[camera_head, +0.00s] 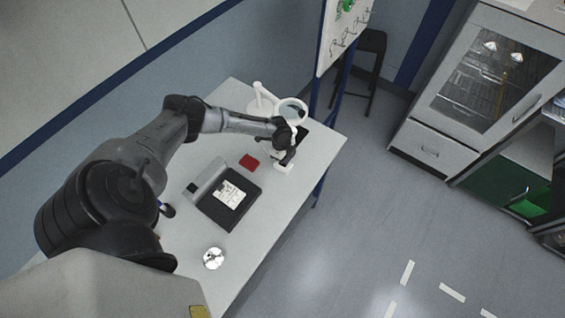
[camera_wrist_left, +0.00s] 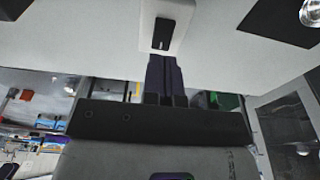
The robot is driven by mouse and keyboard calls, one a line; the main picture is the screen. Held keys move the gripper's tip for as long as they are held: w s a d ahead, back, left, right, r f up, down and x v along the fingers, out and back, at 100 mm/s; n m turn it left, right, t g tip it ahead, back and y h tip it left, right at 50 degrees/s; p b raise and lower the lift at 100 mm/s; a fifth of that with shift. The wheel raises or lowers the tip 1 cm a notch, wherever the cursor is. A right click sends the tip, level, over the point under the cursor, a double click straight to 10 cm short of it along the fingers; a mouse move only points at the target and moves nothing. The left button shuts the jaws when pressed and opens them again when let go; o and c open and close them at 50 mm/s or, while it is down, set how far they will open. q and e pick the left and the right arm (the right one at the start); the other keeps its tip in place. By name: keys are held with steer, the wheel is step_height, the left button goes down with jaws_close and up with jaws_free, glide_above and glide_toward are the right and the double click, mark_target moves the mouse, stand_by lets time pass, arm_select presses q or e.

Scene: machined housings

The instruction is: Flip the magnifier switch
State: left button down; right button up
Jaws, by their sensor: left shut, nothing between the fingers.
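The white magnifier shows in the head view with its round lens ring (camera_head: 292,108) at the far end of the table. A white base (camera_head: 284,167) shows at the table's right edge, partly hidden by my gripper. In the left wrist view a white base (camera_wrist_left: 178,12) carries a black switch (camera_wrist_left: 161,34). My left gripper (camera_head: 286,158) is over the white base. Its fingers (camera_wrist_left: 164,62) are shut and empty, with their tips just beside the black switch. I cannot tell whether they touch it. My right gripper is in neither view.
A white pegboard (camera_head: 338,40) stands behind. A cabinet (camera_head: 490,75) stands right, across open floor.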

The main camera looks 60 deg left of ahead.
arm_select(q)
steer(key=shift+f+b, duration=0.4)
steer(key=shift+f, duration=0.05)
stand_by(0.6)
steer(key=shift+f+b, duration=0.7)
steer(key=shift+f, duration=0.05)
stand_by(0.4)
steer(key=shift+r, duration=0.15)
steer(key=shift+r+p, duration=0.5)
steer(key=shift+p, duration=0.05)
steer(key=shift+r+p, duration=2.35)
steer(key=shift+r, duration=0.55)
